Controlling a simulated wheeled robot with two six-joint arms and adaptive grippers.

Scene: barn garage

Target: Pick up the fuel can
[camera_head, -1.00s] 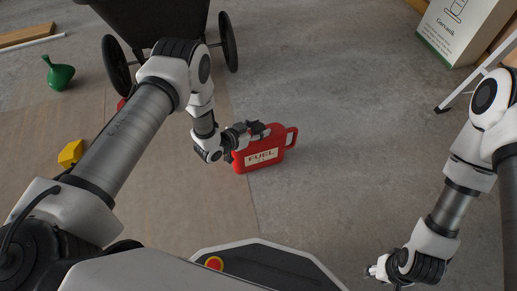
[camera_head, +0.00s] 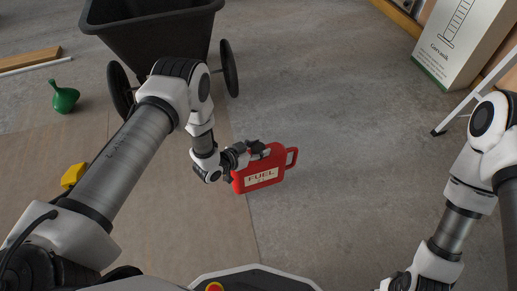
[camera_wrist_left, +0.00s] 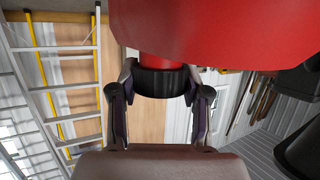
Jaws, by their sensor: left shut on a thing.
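The red fuel can (camera_head: 262,174) with a pale FUEL label is near the middle of the head view, slightly tilted, with its loop handle to the right. My left gripper (camera_head: 245,152) is at the can's top left and shut on it. In the left wrist view the red can body (camera_wrist_left: 215,30) fills the top, and the gripper's fingers (camera_wrist_left: 158,95) close around its black cap and red neck. The head view does not show clearly whether the can's base touches the floor. My right arm is at the right; its gripper is cut off by the bottom edge.
A black wheeled cart (camera_head: 150,35) stands behind my left arm. A green flask (camera_head: 63,97) and a yellow object (camera_head: 73,175) lie to the left. A white box (camera_head: 460,40) and ladder leg (camera_head: 470,100) are at the right. Floor right of the can is clear.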

